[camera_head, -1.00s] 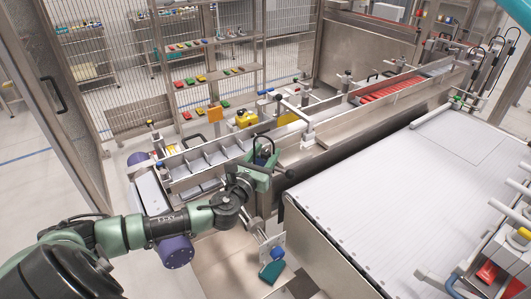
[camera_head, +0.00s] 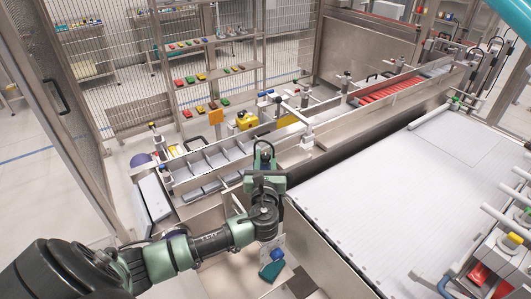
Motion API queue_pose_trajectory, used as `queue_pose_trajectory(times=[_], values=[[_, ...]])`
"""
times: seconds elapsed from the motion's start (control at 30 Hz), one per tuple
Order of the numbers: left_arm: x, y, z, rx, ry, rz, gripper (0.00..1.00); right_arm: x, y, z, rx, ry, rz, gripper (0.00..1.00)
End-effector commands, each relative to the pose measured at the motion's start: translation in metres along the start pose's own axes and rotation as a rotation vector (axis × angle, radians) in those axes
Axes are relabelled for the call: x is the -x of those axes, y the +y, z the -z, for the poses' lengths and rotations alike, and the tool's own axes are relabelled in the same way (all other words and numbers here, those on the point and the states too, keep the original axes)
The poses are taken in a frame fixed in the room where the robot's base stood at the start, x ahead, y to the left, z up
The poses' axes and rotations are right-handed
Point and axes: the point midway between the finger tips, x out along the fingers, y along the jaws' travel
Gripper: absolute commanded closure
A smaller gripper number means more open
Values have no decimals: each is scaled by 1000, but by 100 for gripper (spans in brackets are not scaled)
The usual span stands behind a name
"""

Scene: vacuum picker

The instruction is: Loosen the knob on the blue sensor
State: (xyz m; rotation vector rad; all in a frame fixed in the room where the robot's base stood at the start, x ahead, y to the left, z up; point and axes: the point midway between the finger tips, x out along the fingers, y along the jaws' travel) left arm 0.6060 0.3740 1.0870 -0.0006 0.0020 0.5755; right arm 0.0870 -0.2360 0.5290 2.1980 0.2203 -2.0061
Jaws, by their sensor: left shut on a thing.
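My left gripper (camera_head: 264,172) reaches away from me over the near end of the long metal machine, beside the white belt's left edge. It is shut, but its own green body hides the tips and what is between them. A dark loop stands up just beyond it. Below my left wrist a metal bracket carries a round blue knob (camera_head: 277,254) and a teal-blue box (camera_head: 271,270), which may be the blue sensor. The wrist covers part of the bracket. My right gripper is not in view.
The wide white belt (camera_head: 370,210) fills the right side, with rods and fittings at its lower right corner. A divided metal trough (camera_head: 215,165) runs behind my left arm. A shelf of coloured parts (camera_head: 208,76) and mesh fencing stand behind.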

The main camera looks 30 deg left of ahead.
Motion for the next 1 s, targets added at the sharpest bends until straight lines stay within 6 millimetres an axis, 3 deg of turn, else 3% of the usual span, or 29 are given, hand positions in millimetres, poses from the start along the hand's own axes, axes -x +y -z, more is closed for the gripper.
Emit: queue_pose_trajectory(times=[0.5,1.0], values=[[0,-1,0,1,0,-421,100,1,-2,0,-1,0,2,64],[-1,0,-1,0,-4,-561,100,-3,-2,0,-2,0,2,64]])
